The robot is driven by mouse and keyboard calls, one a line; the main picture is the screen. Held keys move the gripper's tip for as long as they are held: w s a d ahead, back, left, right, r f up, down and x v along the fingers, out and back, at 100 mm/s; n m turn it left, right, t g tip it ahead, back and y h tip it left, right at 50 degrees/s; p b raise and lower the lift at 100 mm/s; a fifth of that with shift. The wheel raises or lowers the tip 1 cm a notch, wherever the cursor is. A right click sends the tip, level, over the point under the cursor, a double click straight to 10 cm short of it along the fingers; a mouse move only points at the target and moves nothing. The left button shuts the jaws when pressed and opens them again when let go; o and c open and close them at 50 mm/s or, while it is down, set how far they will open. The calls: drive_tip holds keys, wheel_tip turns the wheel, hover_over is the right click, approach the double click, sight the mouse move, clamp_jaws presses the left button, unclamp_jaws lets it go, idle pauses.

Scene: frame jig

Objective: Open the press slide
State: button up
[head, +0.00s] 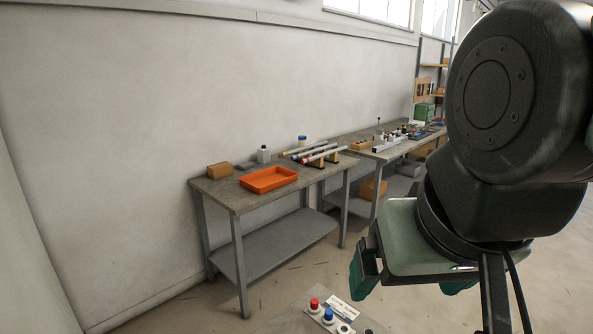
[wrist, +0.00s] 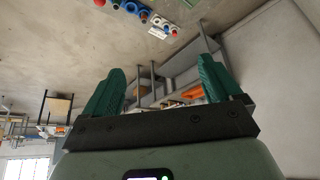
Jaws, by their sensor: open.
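My gripper (head: 410,286) hangs at the right of the head view, below the dark wrist link. Its green fingers are apart and empty. They also show wide apart in the wrist view (wrist: 160,82), with nothing between them up close. I cannot make out a press slide in either view. A grey bench top (head: 290,318) shows at the bottom edge of the head view, with a red knob (head: 314,305) and a blue knob (head: 328,315). The wrist view shows a row of small red, blue and white parts (wrist: 150,18) at its top, apart from the fingers.
A grey table (head: 222,195) by the wall holds an orange tray (head: 268,179), a cardboard box (head: 220,170) and several rods (head: 315,152). A second table (head: 385,152) with small parts stands behind it. Open floor lies between the tables and the near bench.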

drive_tip(key=shift+w+f, duration=0.1)
drive_tip(key=shift+w, duration=0.1)
drive_tip(key=shift+c, duration=1.3)
drive_tip(key=w+f, duration=0.1)
drive_tip(key=w, duration=0.1)
drive_tip(key=w+a+f+m+g, duration=0.1)
drive_tip(key=w+f+m+g, duration=0.1)
drive_tip(key=w, duration=0.1)
drive_tip(key=shift+w+a+f, duration=0.1)
drive_tip(key=shift+w+a, duration=0.2)
drive_tip(key=shift+a, duration=0.1)
drive_tip(key=c, duration=0.7)
drive_tip(key=w+a+f+m+g+h, duration=0.1)
drive_tip(key=w+a+f+m+g, duration=0.15)
drive_tip(key=f, duration=0.55)
drive_tip(key=w+a+f+m+g, duration=0.15)
drive_tip(key=w+f, duration=0.25)
drive_tip(key=f, duration=0.4)
drive_tip(key=w+a+f+m+g+h, duration=0.1)
drive_tip(key=w+a+f+m, duration=0.25)
drive_tip(key=f, duration=0.45)
drive_tip(key=x, duration=1.1)
drive_tip(key=shift+s+a+f, duration=0.1)
drive_tip(key=shift+a, duration=0.1)
clamp_jaws()
